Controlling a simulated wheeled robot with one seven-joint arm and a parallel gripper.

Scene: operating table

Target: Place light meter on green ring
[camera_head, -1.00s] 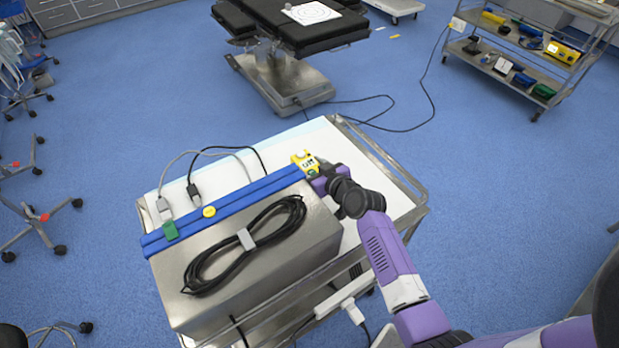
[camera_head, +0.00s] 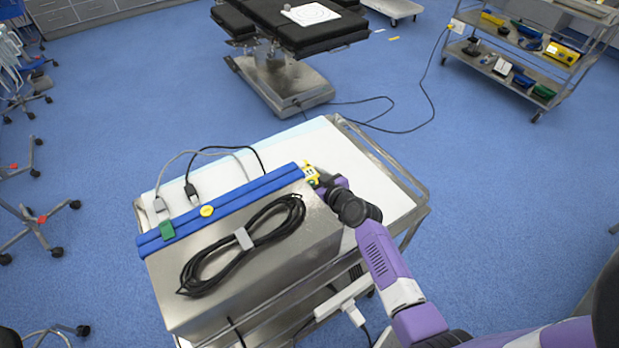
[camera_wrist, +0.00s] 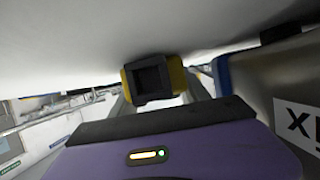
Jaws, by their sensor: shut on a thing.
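The yellow light meter (camera_head: 311,175) is at the far right end of the blue rail on the steel box, beside the white cart top. It also shows in the wrist view (camera_wrist: 153,80), with a dark square face, between my fingers. My gripper (camera_head: 318,178) is shut on it, close over the cart top; I cannot tell whether the meter touches the surface. A white sheet with printed rings (camera_head: 311,13) lies on the black operating table (camera_head: 290,38) at the top. The rings are too small to tell which is green.
The steel box (camera_head: 270,270), with a coiled black cable (camera_head: 242,245), stands close left of my gripper. The cart's rail (camera_head: 385,155) borders the cart top (camera_head: 350,160). Open blue floor lies between cart and operating table. A cable (camera_head: 430,100) runs across the floor. A shelf cart (camera_head: 540,75) stands right.

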